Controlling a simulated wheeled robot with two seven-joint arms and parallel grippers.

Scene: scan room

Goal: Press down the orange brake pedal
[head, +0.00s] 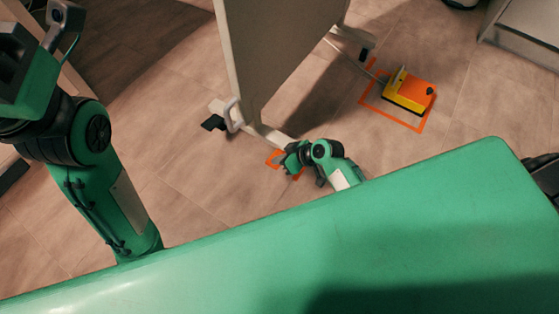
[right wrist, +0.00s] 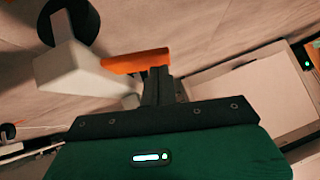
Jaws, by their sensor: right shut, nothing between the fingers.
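The orange brake pedal (right wrist: 136,61) is a flat orange bar beside the pale foot (right wrist: 75,68) of a standing panel, in the right wrist view. In the head view the orange pedal (head: 274,157) shows at the panel's base, partly hidden by my right gripper. My right gripper (head: 288,160) is low near the floor, right beside the pedal. In the right wrist view its fingers (right wrist: 158,84) are shut and empty, with the tips at the pedal's right end. I cannot tell whether they touch it. My left arm shows at the left of the head view, its fingertips not visible.
The tall pale panel (head: 247,60) stands on the floor, with dark castors (head: 213,123) at its foot. A yellow and orange foot switch (head: 405,92) lies inside an orange floor outline at the right. Open tiled floor lies between it and the panel.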

